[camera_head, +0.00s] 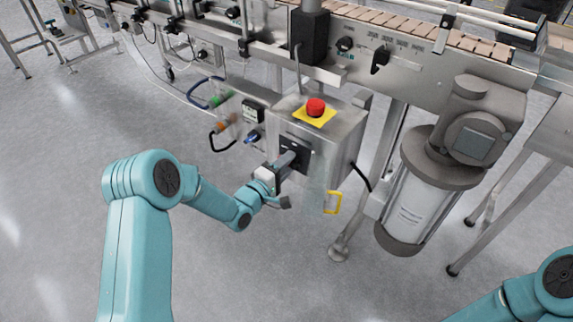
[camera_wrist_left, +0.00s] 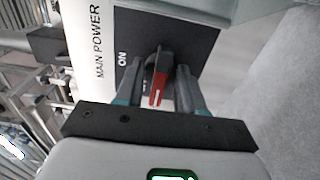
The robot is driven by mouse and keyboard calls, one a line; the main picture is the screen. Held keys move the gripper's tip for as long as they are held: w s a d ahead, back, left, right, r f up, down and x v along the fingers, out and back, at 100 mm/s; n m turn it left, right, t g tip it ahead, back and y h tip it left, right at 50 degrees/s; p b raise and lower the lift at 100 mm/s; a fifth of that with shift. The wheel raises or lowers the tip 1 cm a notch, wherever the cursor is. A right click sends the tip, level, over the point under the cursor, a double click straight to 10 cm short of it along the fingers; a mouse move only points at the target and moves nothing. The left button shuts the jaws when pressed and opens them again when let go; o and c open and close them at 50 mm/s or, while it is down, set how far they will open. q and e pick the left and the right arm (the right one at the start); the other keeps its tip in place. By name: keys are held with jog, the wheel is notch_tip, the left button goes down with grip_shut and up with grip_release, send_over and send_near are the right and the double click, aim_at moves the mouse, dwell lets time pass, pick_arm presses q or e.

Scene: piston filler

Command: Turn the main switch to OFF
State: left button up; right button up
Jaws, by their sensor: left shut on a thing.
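The main switch (camera_wrist_left: 158,80) shows in the left wrist view as a dark rotary handle with a red and white pointer. It sits on a black plate (camera_wrist_left: 195,38) beside the words MAIN POWER and ON. My left gripper (camera_wrist_left: 157,88) has its two fingers on either side of the handle and is shut on it. In the head view my left gripper (camera_head: 288,160) reaches the front of the steel control box (camera_head: 335,142) and hides the switch there. The lettering behind the pointer is partly covered. Of my right arm only a teal link shows at the lower right; its gripper is out of view.
A red emergency button (camera_head: 315,106) on a yellow plate tops the box. A yellow handle (camera_head: 333,203) is at its lower right. Coloured connectors with cables (camera_head: 220,99) stick out at its left. A large motor (camera_head: 425,195) hangs to the right. The floor in front is clear.

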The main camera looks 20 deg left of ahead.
dwell(0.3)
pick_arm(q)
jog(key=o, duration=1)
jog(key=shift+p+v, duration=1.85)
jog(key=shift+v, duration=6.35)
